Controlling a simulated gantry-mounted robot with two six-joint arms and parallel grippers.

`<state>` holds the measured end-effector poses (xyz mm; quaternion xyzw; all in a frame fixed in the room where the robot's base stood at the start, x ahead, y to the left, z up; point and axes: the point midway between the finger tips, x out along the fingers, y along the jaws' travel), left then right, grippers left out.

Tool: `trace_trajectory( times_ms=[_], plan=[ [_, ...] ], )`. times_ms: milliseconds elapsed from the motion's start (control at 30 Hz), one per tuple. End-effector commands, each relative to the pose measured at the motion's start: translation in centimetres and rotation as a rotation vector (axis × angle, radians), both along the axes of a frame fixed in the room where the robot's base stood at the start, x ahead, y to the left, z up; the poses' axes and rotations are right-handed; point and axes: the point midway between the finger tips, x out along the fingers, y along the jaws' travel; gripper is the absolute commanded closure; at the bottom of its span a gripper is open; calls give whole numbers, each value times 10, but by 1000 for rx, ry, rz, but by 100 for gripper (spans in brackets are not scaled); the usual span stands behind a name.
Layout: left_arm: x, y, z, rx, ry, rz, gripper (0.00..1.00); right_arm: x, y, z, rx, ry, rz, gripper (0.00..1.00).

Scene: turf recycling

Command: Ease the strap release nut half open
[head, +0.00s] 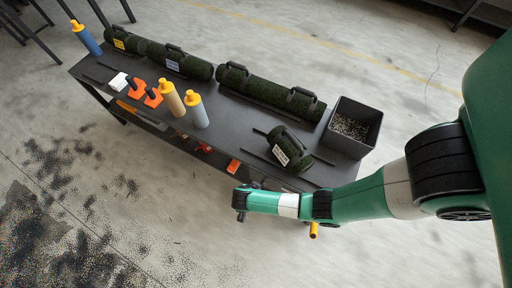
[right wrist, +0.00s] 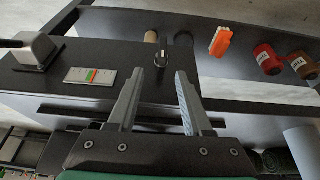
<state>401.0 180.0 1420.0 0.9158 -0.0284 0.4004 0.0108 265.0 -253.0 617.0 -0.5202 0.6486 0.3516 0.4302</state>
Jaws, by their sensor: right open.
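A small silver nut-like knob (right wrist: 161,59) stands on the dark panel (right wrist: 70,98) in the right wrist view. I take it to be the strap release nut. My right gripper (right wrist: 159,76) is open, with its two grey fingers pointing toward the knob. The knob appears between the fingertips and slightly beyond them; nothing is held. In the head view my right arm reaches in from the right to the bench's front edge, and the gripper end (head: 241,203) is partly hidden. The knob cannot be made out there. My left gripper is not in view.
A red-green-white gauge strip (right wrist: 90,76) and a grey lever box (right wrist: 33,50) sit left of the knob. An orange block (right wrist: 220,40) and red roll (right wrist: 268,58) lie beyond. The dark bench (head: 235,125) carries turf rolls (head: 270,90) and a granule bin (head: 353,127).

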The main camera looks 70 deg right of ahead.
Motion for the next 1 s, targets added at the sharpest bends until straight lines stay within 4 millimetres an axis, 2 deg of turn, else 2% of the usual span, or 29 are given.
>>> trace_trajectory(
  times_ms=[33,167,267,367,700,833,1000],
  plan=[
    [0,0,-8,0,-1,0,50,1,0,-8,-1,-3,1,50],
    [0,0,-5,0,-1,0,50,2,0,-5,-1,-5,1,50],
    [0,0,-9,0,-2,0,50,2,-2,-10,-1,-5,1,50],
    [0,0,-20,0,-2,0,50,0,-7,-25,-1,-5,0,50],
    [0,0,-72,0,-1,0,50,-6,-34,-95,0,-6,-2,50],
    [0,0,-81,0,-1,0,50,-7,-41,-108,0,-7,0,50],
    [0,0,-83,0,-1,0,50,-7,-43,-111,-1,-8,1,50]
  ],
)
